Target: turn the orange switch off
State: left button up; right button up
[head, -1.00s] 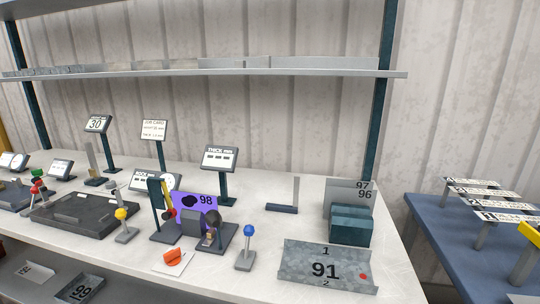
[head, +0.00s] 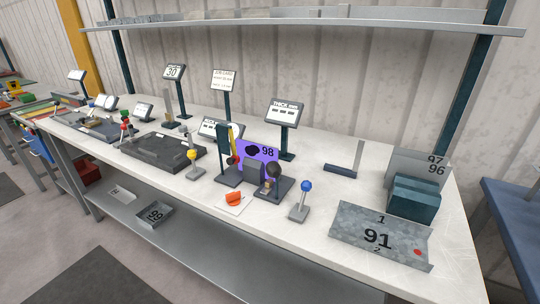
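The orange switch (head: 234,198) sits on a small white plate near the front edge of the white workbench (head: 310,225). It is left of the blue-knobbed lever and in front of the purple panel marked 98. It is too small to tell its on or off position. Neither of my grippers shows in the head view.
A blue-knobbed lever (head: 305,200) and a yellow-knobbed lever (head: 193,165) stand on either side of the switch. A dark machine with a purple panel (head: 262,152) stands behind it. A bent metal sheet marked 91 (head: 380,238) lies at right. The bench front before the switch is clear.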

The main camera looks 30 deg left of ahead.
aim_at(233, 198)
jog(key=u, duration=1.2)
